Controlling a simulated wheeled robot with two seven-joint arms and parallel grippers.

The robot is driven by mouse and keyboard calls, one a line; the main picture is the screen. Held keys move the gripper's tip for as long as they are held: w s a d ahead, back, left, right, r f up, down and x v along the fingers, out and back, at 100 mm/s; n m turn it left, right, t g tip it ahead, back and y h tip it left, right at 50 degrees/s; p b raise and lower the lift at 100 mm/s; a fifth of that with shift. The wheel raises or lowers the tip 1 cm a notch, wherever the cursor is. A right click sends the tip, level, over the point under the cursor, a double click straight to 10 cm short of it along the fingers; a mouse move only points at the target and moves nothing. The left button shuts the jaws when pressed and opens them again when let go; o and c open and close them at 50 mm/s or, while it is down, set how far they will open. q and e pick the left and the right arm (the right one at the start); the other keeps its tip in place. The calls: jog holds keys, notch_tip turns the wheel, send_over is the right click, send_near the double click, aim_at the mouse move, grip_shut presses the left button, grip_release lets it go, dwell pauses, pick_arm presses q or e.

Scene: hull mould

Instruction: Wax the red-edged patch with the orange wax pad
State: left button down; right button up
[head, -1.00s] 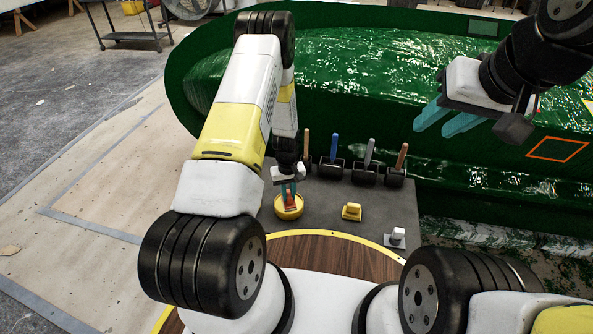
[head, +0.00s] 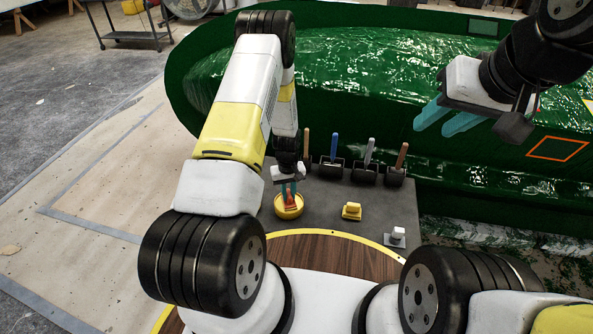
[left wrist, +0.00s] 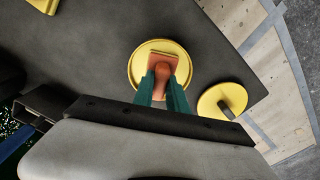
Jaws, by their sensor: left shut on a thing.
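My left gripper (head: 288,190) is shut on the orange wax pad (left wrist: 162,66). The pad is at a round yellow dish (head: 291,211), seen within its rim in the left wrist view (left wrist: 136,72). I cannot tell whether it touches the dish bottom. The red-edged patch (head: 557,148) is an orange-red outlined quadrilateral on the green hull mould (head: 350,70), to the right and below my right gripper. My right gripper (head: 448,119) is open and empty in front of the hull, its teal fingers apart.
A dark table (head: 330,205) carries several upright-handled tools (head: 334,160), a yellow block (head: 351,211) and a grey-white block (head: 396,236). A yellow disc with a dark handle (left wrist: 221,99) lies beside the dish. A cart (head: 130,37) stands at the far left.

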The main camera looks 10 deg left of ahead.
aim_at(289, 193)
pick_arm(q)
jog(key=shift+r, duration=3.5)
jog(key=shift+s, duration=0.1)
